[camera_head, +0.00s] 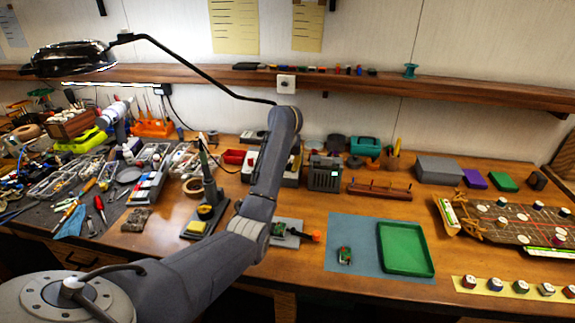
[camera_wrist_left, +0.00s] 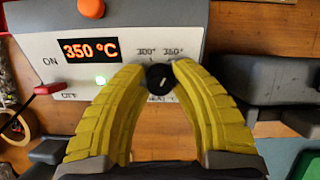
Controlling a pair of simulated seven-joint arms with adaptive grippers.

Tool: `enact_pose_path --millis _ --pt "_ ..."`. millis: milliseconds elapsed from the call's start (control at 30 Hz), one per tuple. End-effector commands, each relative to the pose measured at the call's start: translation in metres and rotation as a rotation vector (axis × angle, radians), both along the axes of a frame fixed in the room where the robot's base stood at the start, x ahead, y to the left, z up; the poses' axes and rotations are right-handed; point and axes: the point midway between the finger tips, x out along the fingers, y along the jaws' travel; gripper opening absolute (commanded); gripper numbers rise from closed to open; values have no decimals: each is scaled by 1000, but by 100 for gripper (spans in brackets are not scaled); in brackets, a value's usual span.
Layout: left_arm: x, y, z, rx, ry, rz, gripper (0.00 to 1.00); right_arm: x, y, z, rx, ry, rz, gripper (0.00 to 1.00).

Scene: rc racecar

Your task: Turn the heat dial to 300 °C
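The heat dial (camera_wrist_left: 160,78) is a small black knob with a pale pointer mark, on a light panel (camera_wrist_left: 225,60) in the left wrist view. The display (camera_wrist_left: 90,50) reads 350 °C in orange. Labels above the dial read 300° on the left and 350° on the right; the label below is partly covered. The pointer leans slightly right of upright, towards 350°. My left gripper (camera_wrist_left: 160,69) has its yellow fingertips closed in on both sides of the dial, apparently touching it. In the head view my arm hides the gripper and dial. My right gripper is in neither view.
On the bench a blue mat (camera_head: 345,232) holds a green tray (camera_head: 405,250). A soldering iron stand (camera_head: 207,215) is left of my arm. Tools clutter the left side.

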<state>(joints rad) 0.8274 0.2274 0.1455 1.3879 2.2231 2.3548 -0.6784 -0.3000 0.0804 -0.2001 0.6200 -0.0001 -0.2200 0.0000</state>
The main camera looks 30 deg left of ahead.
Motion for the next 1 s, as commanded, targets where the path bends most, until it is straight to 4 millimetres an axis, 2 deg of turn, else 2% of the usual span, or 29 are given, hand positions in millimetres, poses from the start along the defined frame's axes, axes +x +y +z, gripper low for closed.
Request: enact_pose_path --millis 33,200,667,1000 --pt "0 0 0 0 0 0 16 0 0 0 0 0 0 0" --pt "0 0 0 0 0 0 0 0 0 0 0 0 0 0" --pt "1 0 2 -7 -7 23 0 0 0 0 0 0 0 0" --pt "1 -1 3 -86 -39 223 0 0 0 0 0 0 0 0"
